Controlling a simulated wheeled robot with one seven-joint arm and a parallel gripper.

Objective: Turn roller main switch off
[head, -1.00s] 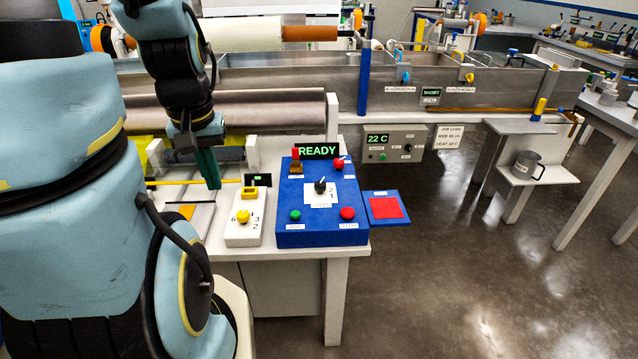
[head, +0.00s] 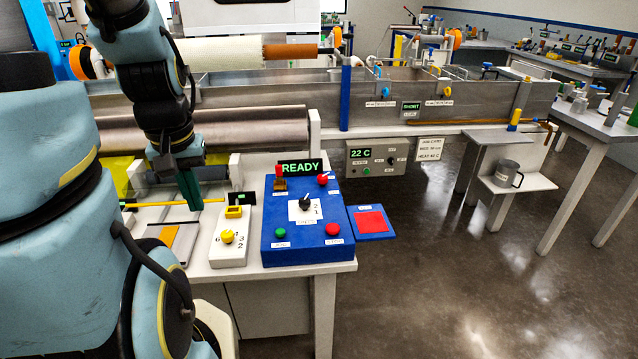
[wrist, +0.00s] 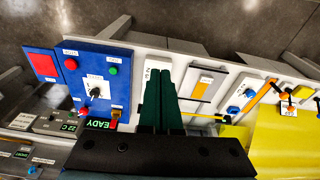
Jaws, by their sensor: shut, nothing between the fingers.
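The blue control box (head: 345,252) sits on the white table in the head view. I cannot read which is labelled the roller main switch. My gripper (head: 194,208) is shut and empty, left of the box and apart from it. In the wrist view its dark green fingers (wrist: 159,72) are together, partly hiding the white box. The blue box shows left of them, with its knob (wrist: 96,91).
A white box (head: 232,258) with a yellow knob stands between my gripper and the blue box. A READY display (head: 301,168) stands behind the blue box. A red-topped blue pad (head: 370,221) sits at its right. Rollers (head: 215,128) and a metal trough lie behind.

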